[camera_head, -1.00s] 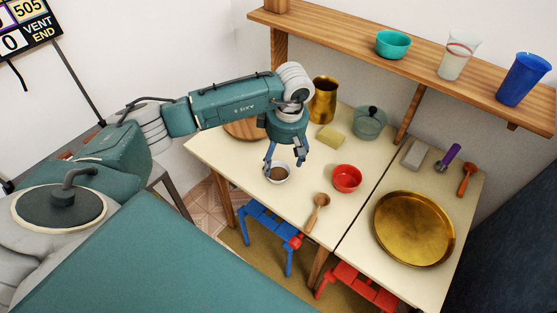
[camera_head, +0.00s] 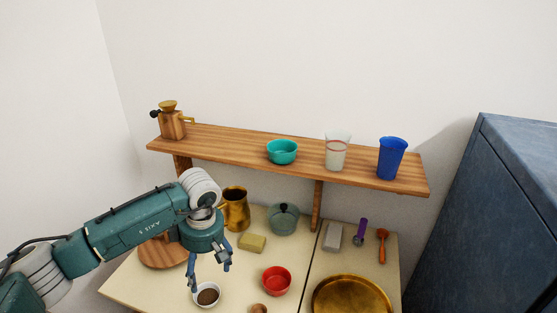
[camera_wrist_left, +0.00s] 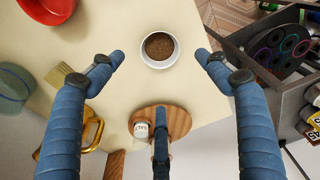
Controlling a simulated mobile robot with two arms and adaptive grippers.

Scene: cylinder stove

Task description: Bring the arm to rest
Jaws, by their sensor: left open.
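My left gripper (camera_head: 209,275) hangs from the left arm over the cream table (camera_head: 133,283). Its blue fingers are spread apart and empty. A white bowl with brown grounds (camera_head: 207,296) stands on the table just below the fingers. In the left wrist view the open gripper (camera_wrist_left: 160,62) has a finger on each side, and the white bowl (camera_wrist_left: 158,49) shows between and beyond the tips, not held. My right gripper is in neither view.
A red bowl (camera_head: 276,281), yellow sponge (camera_head: 252,243), brass jug (camera_head: 235,207) and grey-green pot (camera_head: 284,220) stand nearby. A large brass tray (camera_head: 350,297) lies at right. Above runs a wooden shelf (camera_head: 230,144) with a grinder (camera_head: 171,122), teal bowl (camera_head: 282,151) and cups.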

